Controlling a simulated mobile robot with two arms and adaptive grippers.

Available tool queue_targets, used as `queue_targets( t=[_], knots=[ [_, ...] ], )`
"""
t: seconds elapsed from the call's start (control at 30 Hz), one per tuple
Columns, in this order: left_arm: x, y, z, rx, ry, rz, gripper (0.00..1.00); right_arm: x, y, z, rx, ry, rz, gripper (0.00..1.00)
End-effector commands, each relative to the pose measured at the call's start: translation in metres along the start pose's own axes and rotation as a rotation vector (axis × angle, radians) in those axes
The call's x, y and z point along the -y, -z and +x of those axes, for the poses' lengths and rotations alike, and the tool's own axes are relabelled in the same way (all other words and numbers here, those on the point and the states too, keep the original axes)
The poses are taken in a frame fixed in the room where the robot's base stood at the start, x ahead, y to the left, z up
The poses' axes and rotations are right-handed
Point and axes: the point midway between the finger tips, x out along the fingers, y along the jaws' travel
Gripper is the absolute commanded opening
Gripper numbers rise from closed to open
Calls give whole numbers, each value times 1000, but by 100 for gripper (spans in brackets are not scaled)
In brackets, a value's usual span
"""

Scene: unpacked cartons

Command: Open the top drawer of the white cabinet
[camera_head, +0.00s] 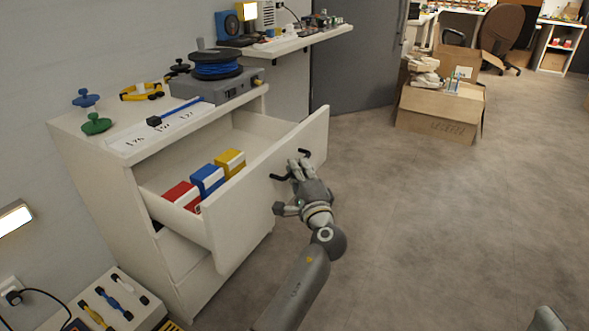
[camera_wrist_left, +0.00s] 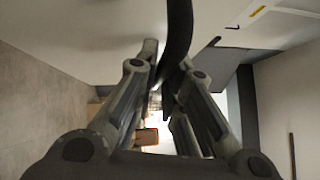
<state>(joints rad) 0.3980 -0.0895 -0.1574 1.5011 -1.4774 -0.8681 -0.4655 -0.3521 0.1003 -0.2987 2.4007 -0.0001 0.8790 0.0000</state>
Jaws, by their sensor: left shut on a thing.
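The white cabinet (camera_head: 180,250) stands against the wall at the left in the head view. Its top drawer (camera_head: 262,190) is pulled well out, and its inside shows. The drawer's dark handle (camera_head: 281,177) is on the front panel. My left gripper (camera_head: 297,167) is at this handle, shut on it, with the arm coming from below. In the left wrist view the dark curved handle (camera_wrist_left: 178,40) passes between the fingers (camera_wrist_left: 158,85).
Red (camera_head: 181,195), blue (camera_head: 207,180) and yellow (camera_head: 231,162) boxes lie in the drawer. An open carton (camera_head: 440,112) stands farther back. The floor right of the drawer is clear.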

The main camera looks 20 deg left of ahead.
Motion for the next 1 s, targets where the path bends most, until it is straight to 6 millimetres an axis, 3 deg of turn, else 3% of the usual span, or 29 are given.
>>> queue_targets(
  t=[0.2, 0.23, 0.4, 0.77, 1.0],
  knots=[
    [-2, 0, 0, 1, -3, 2, 0, 0, 0, 0, 0, 0, 0, 85],
    [-2, 0, 0, 1, -3, 2, 12, 0, 0, 0, 1, 0, 0, 85],
    [-1, 0, 0, 1, -3, 1, 32, 0, 0, 0, 2, 0, 0, 85],
    [-1, 0, -4, 0, -2, 0, 32, 0, 0, 0, 0, -1, -1, 85],
    [-2, 0, -42, -1, -4, 1, 32, 0, 0, 0, 1, 0, -1, 85]
  ],
)
